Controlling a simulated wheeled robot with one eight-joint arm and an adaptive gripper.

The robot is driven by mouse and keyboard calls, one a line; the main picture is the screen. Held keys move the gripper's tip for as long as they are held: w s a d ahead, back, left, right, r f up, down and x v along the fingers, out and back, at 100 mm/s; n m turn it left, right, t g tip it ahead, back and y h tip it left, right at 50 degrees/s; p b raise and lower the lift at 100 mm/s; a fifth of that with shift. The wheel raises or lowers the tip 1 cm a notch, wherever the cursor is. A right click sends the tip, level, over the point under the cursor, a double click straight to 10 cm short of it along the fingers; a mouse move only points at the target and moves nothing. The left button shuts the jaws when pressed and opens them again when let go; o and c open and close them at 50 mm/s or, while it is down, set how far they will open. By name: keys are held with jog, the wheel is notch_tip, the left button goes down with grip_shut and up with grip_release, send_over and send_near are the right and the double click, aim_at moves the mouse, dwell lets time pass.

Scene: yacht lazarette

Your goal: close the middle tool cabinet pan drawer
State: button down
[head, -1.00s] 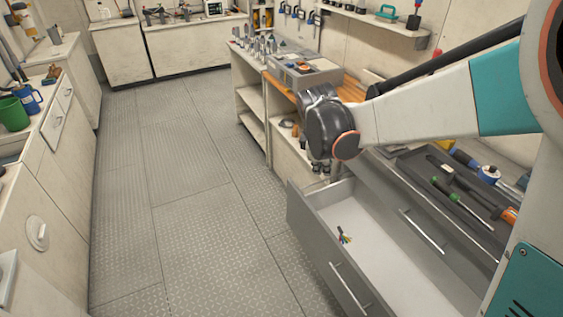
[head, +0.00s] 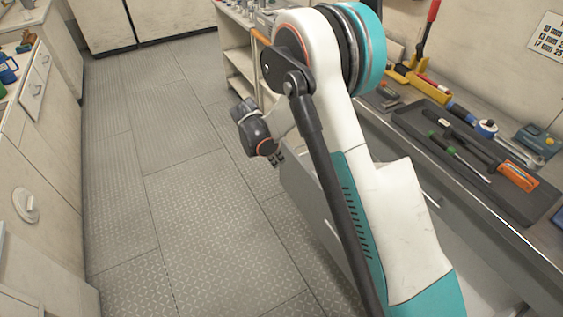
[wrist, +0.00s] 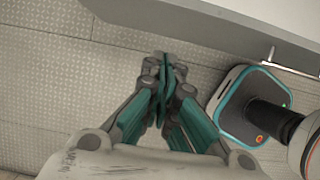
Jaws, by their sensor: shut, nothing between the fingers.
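The pulled-out pan drawer (head: 308,195) shows its grey front in the head view, jutting from the cabinet into the aisle. My arm covers much of it, and a strip of its pale inside shows at the lower right. In the wrist view, the grey drawer front (wrist: 215,22) crosses the top right, with a metal handle (wrist: 290,66) on its outer side. My gripper (head: 277,158) hangs over the aisle floor by the far end of the drawer front. In the wrist view my gripper (wrist: 166,68) is shut and empty, apart from the front.
A dark tool tray (head: 470,155) with screwdrivers lies on the cabinet top. Another drawer's handle (head: 432,200) shows on the cabinet face. The plated aisle floor (head: 190,210) is clear. Pale cupboards (head: 35,210) line the left side.

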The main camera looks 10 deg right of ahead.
jog(key=w+d+f+b, duration=0.2)
jog(key=d+f+b, duration=0.2)
jog(key=d+f, duration=0.2)
jog(key=shift+b+x, duration=0.3)
jog(key=shift+x, duration=0.65)
jog(key=shift+w+d, duration=0.1)
jog(key=shift+w, duration=0.1)
